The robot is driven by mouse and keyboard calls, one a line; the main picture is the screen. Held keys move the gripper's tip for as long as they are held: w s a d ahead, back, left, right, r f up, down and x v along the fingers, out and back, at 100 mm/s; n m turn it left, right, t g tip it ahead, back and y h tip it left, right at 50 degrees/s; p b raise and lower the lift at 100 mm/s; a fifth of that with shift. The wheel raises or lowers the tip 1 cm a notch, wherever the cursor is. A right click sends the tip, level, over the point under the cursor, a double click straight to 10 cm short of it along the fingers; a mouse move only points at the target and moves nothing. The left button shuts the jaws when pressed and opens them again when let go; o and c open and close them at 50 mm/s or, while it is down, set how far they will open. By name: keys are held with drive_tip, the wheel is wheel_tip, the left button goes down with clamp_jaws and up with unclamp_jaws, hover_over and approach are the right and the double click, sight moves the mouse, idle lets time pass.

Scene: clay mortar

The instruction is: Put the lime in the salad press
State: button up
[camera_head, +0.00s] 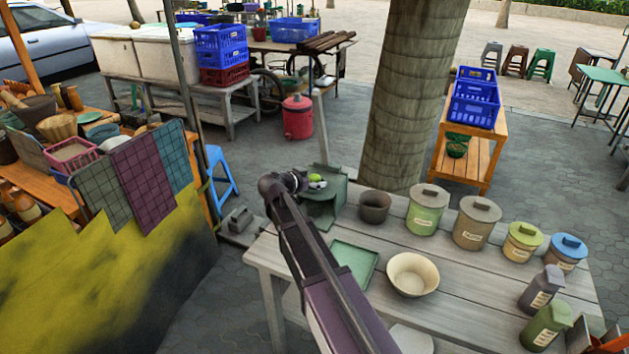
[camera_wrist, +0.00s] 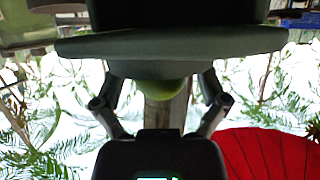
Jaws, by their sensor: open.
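The salad press appears to be the grey-green stand (camera_head: 325,210) at the table's back left corner, in the head view. The lime (camera_head: 316,177) shows as a small bright green patch at the top of this stand. It also shows in the wrist view (camera_wrist: 158,93), partly covered by a wide grey-green rim. My gripper (camera_head: 297,181) is at the stand's upper left, close to the lime. In the wrist view my gripper (camera_wrist: 158,84) is open, with a finger on each side of the lime. Contact between fingers and lime cannot be told. My arm hides part of the stand.
On the wooden table (camera_head: 460,290) are a dark bowl (camera_head: 374,207), a green tray (camera_head: 354,262), a cream bowl (camera_head: 412,275) and several lidded canisters (camera_head: 477,222). A thick trunk (camera_head: 408,100) rises behind the table. A red cloth-like shape (camera_wrist: 270,153) fills the wrist view's lower right.

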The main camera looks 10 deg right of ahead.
drive_tip(key=shift+r, duration=0.1)
drive_tip(key=shift+r, duration=0.15)
drive_tip(key=p+v, duration=0.4)
drive_tip(key=v, duration=0.8)
drive_tip(key=shift+p, duration=0.4)
